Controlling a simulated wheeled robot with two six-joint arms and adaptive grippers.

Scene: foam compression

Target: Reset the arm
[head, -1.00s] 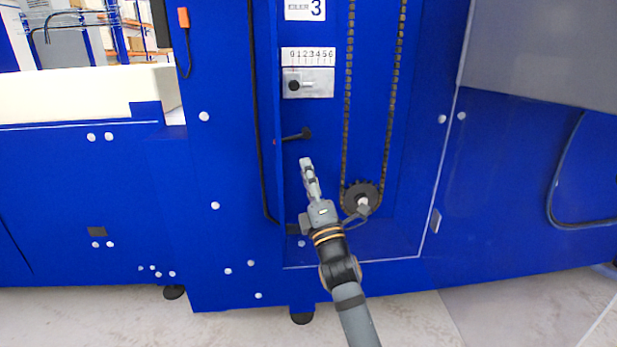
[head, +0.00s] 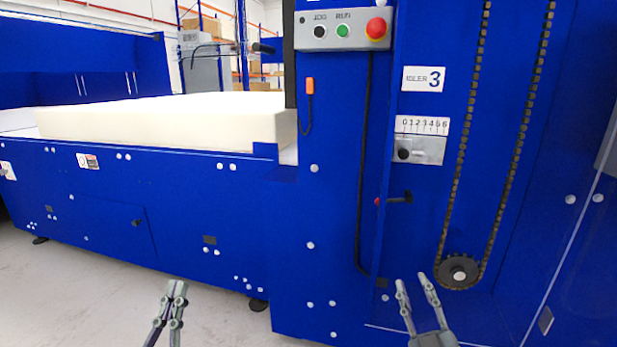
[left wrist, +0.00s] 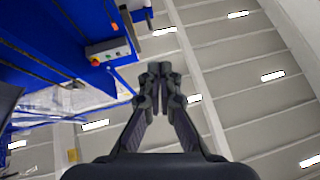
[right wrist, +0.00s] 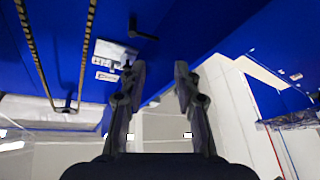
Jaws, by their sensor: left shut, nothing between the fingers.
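My left gripper (head: 177,288) is at the bottom of the head view, in front of the blue machine's lower panel. Its fingers are together with nothing between them; they also show closed in the left wrist view (left wrist: 160,72). My right gripper (head: 412,281) is at the lower right of the head view, in front of the blue panel below the black lever (head: 400,199). Its fingers are apart and empty. The right wrist view (right wrist: 160,80) also shows a clear gap between them.
A blue machine (head: 230,200) fills most of the view, with a foam block (head: 180,120) on its bed. A control box (head: 345,30) with a red button, a numbered scale (head: 422,126), a chain and a sprocket (head: 459,273) are on the right. Bare floor (head: 90,290) lies at lower left.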

